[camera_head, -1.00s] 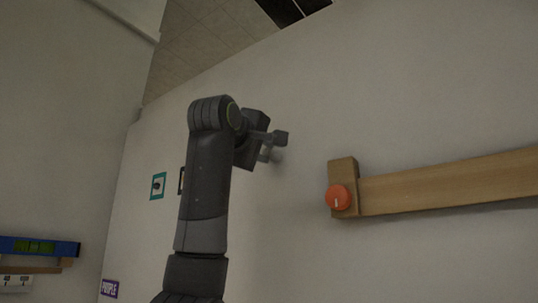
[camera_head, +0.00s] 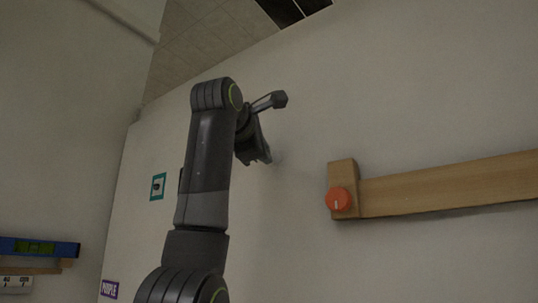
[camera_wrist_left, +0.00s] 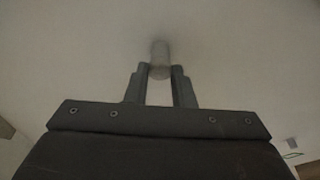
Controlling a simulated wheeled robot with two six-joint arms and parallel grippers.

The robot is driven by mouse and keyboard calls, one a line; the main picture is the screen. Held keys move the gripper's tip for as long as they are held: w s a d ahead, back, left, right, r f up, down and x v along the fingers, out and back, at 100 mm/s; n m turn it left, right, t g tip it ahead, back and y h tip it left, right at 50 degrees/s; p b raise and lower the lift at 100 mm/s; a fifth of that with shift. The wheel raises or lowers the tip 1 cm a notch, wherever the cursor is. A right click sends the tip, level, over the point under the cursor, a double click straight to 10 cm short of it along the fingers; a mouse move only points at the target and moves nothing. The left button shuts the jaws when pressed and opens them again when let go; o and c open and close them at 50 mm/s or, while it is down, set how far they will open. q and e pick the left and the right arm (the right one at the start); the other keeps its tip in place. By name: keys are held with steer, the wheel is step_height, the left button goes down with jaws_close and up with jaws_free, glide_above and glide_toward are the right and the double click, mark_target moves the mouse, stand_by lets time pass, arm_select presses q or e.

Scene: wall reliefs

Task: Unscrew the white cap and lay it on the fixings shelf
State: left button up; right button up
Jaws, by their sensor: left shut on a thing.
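My left gripper (camera_head: 262,158) is up against the pale wall, left of the wooden rail. In the left wrist view, its two fingers (camera_wrist_left: 160,72) are shut on the pale, cylinder-shaped white cap (camera_wrist_left: 160,53), which stands out from the wall. In the head view the cap is mostly hidden by the gripper. I cannot tell whether the cap has turned on its mount. A small wooden shelf (camera_head: 35,270) shows at the lower left; I cannot tell whether it is the fixings shelf. My right gripper is not in view.
A blue spirit level (camera_head: 38,247) is at the lower left. A teal-framed sign (camera_head: 157,186) and a purple label (camera_head: 109,289) are on the wall. The wall above the rail is clear.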

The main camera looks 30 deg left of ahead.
arm_select(q)
steer(key=shift+n+g, duration=0.4)
steer(key=shift+n, duration=0.8)
steer(key=n+h, duration=0.1)
steer(key=n, duration=0.3)
steer(key=shift+a+g+h, duration=0.1)
steer(key=shift+g+h, duration=0.3)
steer(key=o, duration=0.6)
steer(key=shift+c, duration=0.2)
